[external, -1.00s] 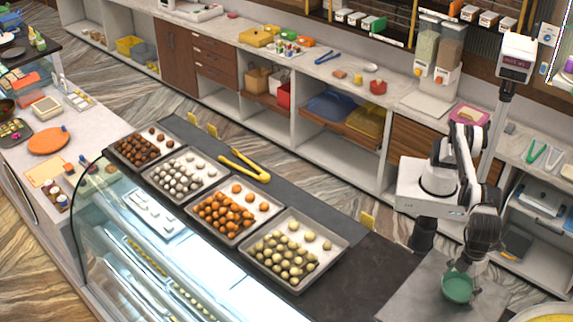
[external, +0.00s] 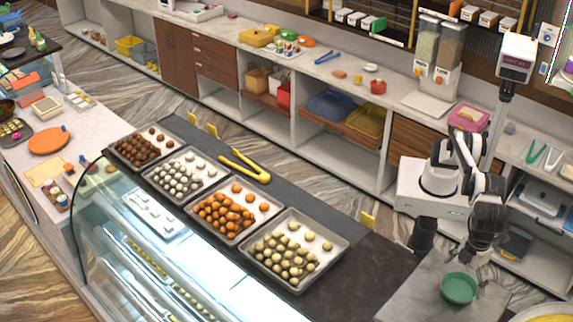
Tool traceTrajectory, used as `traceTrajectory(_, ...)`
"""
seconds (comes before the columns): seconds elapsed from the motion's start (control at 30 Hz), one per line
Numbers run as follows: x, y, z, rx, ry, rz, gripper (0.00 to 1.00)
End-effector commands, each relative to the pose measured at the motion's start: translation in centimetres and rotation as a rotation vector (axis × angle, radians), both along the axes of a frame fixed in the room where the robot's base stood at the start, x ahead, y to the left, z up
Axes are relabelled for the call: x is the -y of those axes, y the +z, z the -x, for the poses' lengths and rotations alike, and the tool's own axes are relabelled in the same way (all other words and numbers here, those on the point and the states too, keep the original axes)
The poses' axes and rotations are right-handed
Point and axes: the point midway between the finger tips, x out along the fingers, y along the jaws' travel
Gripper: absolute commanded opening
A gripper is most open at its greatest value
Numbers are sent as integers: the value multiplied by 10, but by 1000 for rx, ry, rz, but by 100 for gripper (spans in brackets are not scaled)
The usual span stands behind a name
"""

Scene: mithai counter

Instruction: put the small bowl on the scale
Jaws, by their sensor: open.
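A small green bowl (external: 459,288) stands upright on a flat grey metal surface (external: 418,292) at the lower right. My gripper (external: 476,263) is just above and behind the bowl's far right rim. It is open and holds nothing, and the bowl appears free of its fingers. A white head with a dark display (external: 516,62) stands on a pole behind my arm. I cannot tell whether the grey surface under the bowl is the scale's platform or a worktop.
Trays of round sweets (external: 292,285) fill the counter left of the bowl, with yellow tongs (external: 245,170) behind them. A large pan with yellow contents (external: 548,312) is at the lower right edge. Bare dark counter (external: 360,275) lies between the trays and the metal surface.

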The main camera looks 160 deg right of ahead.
Motion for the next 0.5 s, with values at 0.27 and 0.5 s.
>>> traceTrajectory(0.27,0,30,0,0,0,0,100)
traceTrajectory(0.5,0,36,0,0,0,0,100)
